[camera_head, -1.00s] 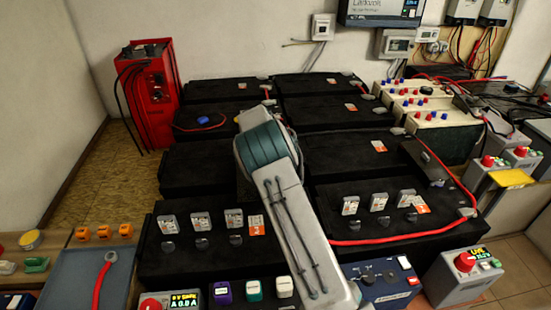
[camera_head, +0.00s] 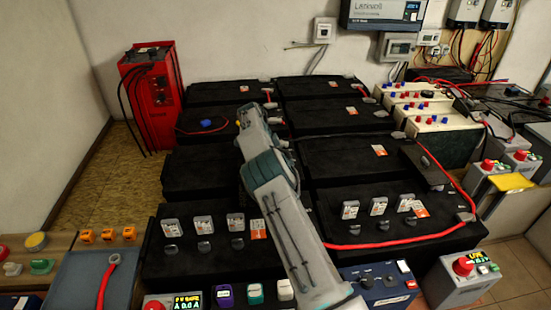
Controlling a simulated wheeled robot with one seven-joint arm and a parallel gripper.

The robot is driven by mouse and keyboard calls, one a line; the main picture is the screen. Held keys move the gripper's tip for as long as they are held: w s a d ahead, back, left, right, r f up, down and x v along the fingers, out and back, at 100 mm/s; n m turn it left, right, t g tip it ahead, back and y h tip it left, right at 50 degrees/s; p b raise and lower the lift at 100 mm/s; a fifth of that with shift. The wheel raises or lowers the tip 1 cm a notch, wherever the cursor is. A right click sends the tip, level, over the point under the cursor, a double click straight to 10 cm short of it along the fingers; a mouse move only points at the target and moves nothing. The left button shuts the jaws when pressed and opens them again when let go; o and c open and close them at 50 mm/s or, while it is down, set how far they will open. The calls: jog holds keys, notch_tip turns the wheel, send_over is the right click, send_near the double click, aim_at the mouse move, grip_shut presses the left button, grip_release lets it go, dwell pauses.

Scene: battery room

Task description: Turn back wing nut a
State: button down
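A small blue knob (camera_head: 207,123), which may be a wing nut, sits on a black battery (camera_head: 185,134) in the second row from the back, left side, with a red cable beside it. No label "a" can be read, so I cannot tell which nut is wing nut a. My grey and teal arm reaches up from the bottom over the middle of the battery bank, its far visible part just right of that battery. My gripper's fingers do not show; the arm hides whatever is behind it.
A red charger unit (camera_head: 150,100) stands at the back left. Black batteries with grey terminal caps fill the middle. A cream battery (camera_head: 425,112) with red and blue caps stands right. A red cable (camera_head: 400,238) crosses the front right. A grey-blue box (camera_head: 80,280) is front left.

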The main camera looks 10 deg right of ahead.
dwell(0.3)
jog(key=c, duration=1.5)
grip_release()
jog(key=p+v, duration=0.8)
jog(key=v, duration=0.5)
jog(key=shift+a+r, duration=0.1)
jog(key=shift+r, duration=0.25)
